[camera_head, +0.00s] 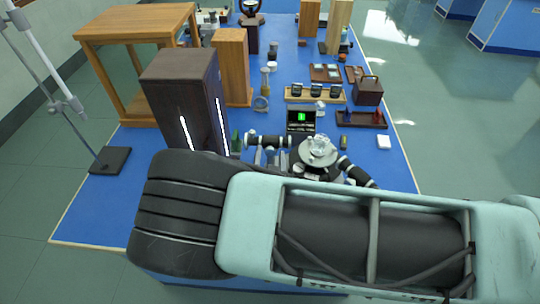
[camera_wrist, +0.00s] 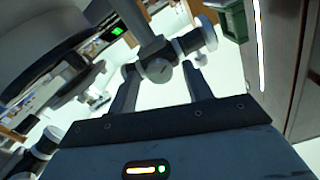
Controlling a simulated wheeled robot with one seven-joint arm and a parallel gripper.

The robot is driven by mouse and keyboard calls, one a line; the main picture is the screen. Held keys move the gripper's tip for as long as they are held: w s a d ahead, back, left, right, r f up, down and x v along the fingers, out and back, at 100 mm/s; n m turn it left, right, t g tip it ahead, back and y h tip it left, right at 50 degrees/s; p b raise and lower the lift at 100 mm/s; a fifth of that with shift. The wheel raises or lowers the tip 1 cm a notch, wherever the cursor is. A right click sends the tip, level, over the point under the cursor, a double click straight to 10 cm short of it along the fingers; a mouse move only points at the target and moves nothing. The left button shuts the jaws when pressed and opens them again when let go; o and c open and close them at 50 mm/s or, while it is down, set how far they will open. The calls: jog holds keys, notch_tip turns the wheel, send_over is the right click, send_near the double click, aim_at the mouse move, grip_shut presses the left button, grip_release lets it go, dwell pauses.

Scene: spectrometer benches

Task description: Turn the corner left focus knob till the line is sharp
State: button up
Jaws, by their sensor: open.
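In the wrist view, my gripper (camera_wrist: 160,72) is open, one dark finger on each side. A round grey knob (camera_wrist: 158,71) shows between the fingertips, under a grey tube (camera_wrist: 187,43); I cannot tell whether either finger touches it. In the head view, the spectrometer (camera_head: 318,151) stands near the bench's front, with a dark-and-white tube (camera_head: 268,141) reaching left from its round table. My arm covers the front of the bench there, and my gripper cannot be made out. A small green-lit screen (camera_head: 301,117) stands behind the spectrometer; its line is too small to judge.
A tall dark cabinet (camera_head: 180,97) with bright white slits stands just left of the tube; its wall (camera_wrist: 284,60) is close on the right in the wrist view. A wooden stand and blocks are behind. The blue bench (camera_head: 395,160) has bare room at right.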

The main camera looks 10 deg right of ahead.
jog(key=c, duration=1)
